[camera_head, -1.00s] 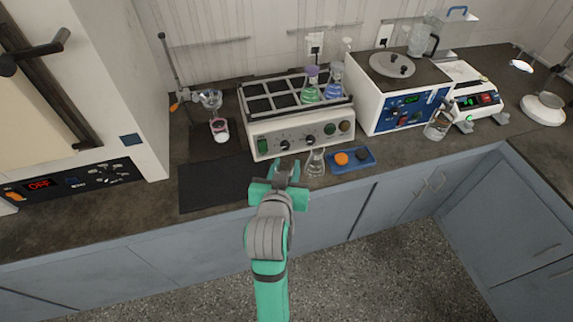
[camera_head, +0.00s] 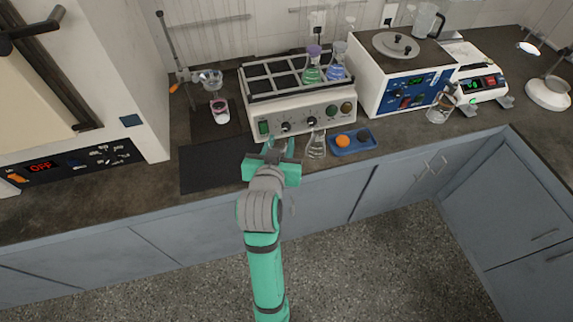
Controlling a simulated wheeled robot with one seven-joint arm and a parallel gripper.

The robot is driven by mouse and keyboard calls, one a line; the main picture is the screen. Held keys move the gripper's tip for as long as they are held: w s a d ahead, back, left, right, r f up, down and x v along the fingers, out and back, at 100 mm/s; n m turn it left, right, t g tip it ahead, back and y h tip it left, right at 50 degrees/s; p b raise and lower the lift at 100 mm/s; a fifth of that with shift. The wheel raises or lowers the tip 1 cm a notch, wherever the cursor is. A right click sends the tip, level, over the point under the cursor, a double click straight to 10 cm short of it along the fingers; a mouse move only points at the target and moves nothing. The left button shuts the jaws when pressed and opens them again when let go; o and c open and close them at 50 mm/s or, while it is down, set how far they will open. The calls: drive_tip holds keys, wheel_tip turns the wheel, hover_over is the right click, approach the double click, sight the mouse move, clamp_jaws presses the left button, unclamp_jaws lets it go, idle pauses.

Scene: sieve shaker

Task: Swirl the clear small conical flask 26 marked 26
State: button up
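A clear small conical flask (camera_head: 316,148) stands upright on the bench, in front of the shaker's right end and left of a blue tray. Its marking is too small to read. My gripper (camera_head: 278,146) is just left of the flask, over the front part of the bench, with its fingers pointing away toward the shaker. The fingers look parted with nothing between them. A gap shows between the gripper and the flask.
The shaker (camera_head: 290,120) holds flasks with green and blue liquid. The blue tray (camera_head: 368,145) carries an orange and a dark item. A glass beaker (camera_head: 440,108) stands farther right. A dark mat (camera_head: 212,172) lies left of my gripper.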

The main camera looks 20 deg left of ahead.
drive_tip(key=shift+a, duration=0.35)
drive_tip(key=shift+s+a, duration=0.7)
drive_tip(key=shift+s, duration=0.25)
drive_tip(key=shift+w+d, duration=0.2)
drive_tip(key=shift+d, duration=0.85)
drive_tip(key=shift+w+d, duration=0.15)
drive_tip(key=shift+d, duration=0.85)
drive_tip(key=shift+w+a, duration=0.35)
drive_tip(key=shift+a, duration=0.2)
drive_tip(key=shift+w+a, duration=0.3)
drive_tip(key=shift+a, duration=0.25)
drive_tip(key=shift+s+a, duration=0.85)
drive_tip(key=shift+a, duration=0.1)
drive_tip(key=shift+w+d, duration=0.15)
drive_tip(key=shift+d, duration=0.85)
drive_tip(key=shift+w+d, duration=0.15)
drive_tip(key=shift+d, duration=0.85)
drive_tip(key=shift+w+a, duration=0.3)
drive_tip(key=shift+a, duration=0.25)
drive_tip(key=shift+w+a, duration=0.25)
drive_tip(key=shift+a, duration=0.25)
drive_tip(key=shift+s+a, duration=0.95)
drive_tip(key=shift+w+d, duration=0.25)
drive_tip(key=shift+d, duration=0.8)
drive_tip(key=shift+w+d, duration=0.2)
drive_tip(key=shift+d, duration=0.8)
drive_tip(key=shift+a, duration=0.15)
